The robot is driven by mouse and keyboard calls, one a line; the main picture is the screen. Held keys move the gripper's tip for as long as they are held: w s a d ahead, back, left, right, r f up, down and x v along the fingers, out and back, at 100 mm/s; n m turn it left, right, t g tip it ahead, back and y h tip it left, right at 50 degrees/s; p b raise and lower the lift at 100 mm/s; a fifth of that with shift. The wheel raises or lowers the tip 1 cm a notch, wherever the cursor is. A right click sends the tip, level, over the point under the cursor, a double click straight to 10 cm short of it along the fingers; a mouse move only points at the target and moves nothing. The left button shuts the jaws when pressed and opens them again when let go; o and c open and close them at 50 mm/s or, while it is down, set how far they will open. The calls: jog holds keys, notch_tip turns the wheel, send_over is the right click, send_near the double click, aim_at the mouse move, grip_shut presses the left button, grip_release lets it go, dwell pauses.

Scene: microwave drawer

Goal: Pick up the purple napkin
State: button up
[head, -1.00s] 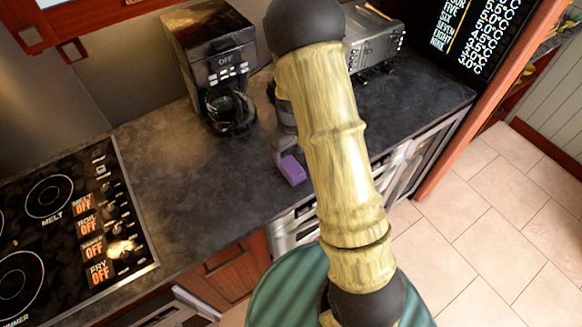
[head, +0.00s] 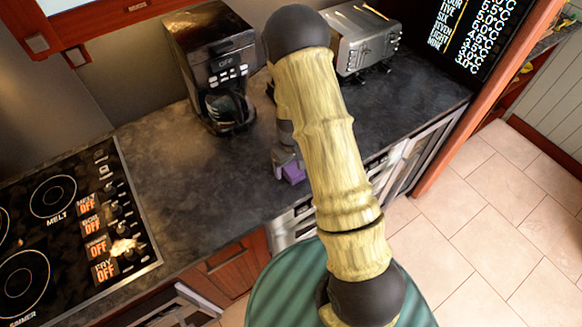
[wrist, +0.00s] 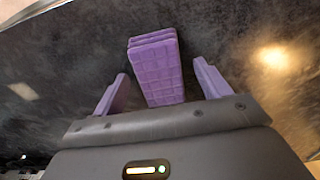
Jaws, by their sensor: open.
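The purple napkin (wrist: 155,68) is a folded stack with a grid pattern, lying on the dark countertop. In the wrist view it sits between the two purple fingers of my gripper (wrist: 160,88). The fingers stand apart with a gap on each side of the napkin, and I see no contact. In the head view my gripper (head: 289,165) is low over the counter near its front edge, partly hidden behind my arm. A purple patch (head: 293,174) shows there; I cannot tell whether it is napkin or finger.
A black coffee maker (head: 218,70) stands behind and left of my gripper. A silver toaster (head: 362,40) stands at the back right. A cooktop (head: 75,225) is at the left. The counter (head: 180,170) between cooktop and gripper is clear.

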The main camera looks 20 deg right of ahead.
aim_at(291, 166)
dwell(0.4)
jog(key=c, duration=1.1)
notch_tip(291, 166, up, 10)
jog(key=shift+r+b, duration=0.1)
jog(key=shift+b, duration=1.1)
jog(key=shift+o, duration=1.4)
jog(key=shift+c, duration=0.7)
